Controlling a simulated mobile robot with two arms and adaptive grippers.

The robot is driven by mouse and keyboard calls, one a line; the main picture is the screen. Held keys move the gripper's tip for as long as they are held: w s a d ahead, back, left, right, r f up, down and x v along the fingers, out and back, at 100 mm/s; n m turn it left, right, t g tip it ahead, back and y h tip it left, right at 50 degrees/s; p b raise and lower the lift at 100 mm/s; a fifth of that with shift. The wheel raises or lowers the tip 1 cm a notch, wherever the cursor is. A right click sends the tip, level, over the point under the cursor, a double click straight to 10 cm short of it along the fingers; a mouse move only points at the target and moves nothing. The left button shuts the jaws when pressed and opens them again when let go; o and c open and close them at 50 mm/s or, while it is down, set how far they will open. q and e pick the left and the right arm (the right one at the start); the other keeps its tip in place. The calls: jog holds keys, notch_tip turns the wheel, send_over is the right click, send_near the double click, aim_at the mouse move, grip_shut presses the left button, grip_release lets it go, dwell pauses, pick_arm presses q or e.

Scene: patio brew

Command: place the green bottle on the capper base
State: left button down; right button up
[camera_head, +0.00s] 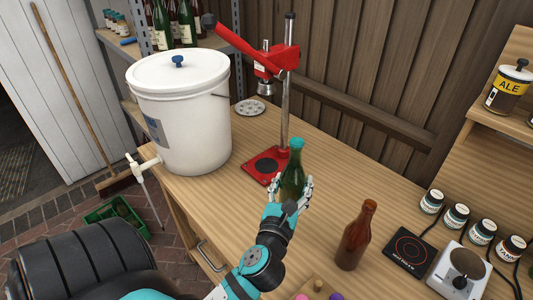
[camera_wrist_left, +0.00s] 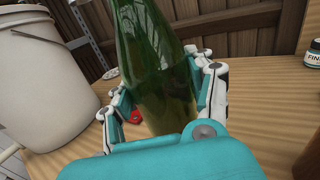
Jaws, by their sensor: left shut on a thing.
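The green bottle (camera_head: 291,178) has a teal cap and stands upright in my left gripper (camera_head: 290,192). The gripper's fingers are shut around its lower body. In the left wrist view the bottle (camera_wrist_left: 152,60) fills the middle, between the fingers of the left gripper (camera_wrist_left: 165,100). The red capper base (camera_head: 262,178) lies on the table just left of the bottle, with a dark round pad on it. The red capper head (camera_head: 268,65) hangs above on a metal post. A bit of red shows behind the bottle in the wrist view. I cannot tell whether the bottle touches the table.
A white bucket (camera_head: 183,120) with a tap stands left of the capper. A brown bottle (camera_head: 355,237) stands to the right, near a black hot plate (camera_head: 410,247) and a scale (camera_head: 458,275). Several small jars line the right side. The table between green and brown bottles is clear.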

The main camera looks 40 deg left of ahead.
pick_arm(q)
jog(key=w+a+f+n+g+y, duration=0.1)
jog(key=w+a+f+y, duration=0.1)
jog(key=w+a, duration=0.4)
jog(key=w+a+f+n+g+y+b, duration=0.1)
jog(key=w+a, duration=0.6)
jog(key=a, duration=0.7)
notch_tip(320, 180, down, 2)
jog(key=shift+n+g+y, duration=0.3)
jog(key=shift+n+y, duration=0.3)
jog(key=shift+s+f, duration=0.1)
jog(key=shift+c, duration=2.2)
grip_release()
jog(key=shift+f, duration=0.1)
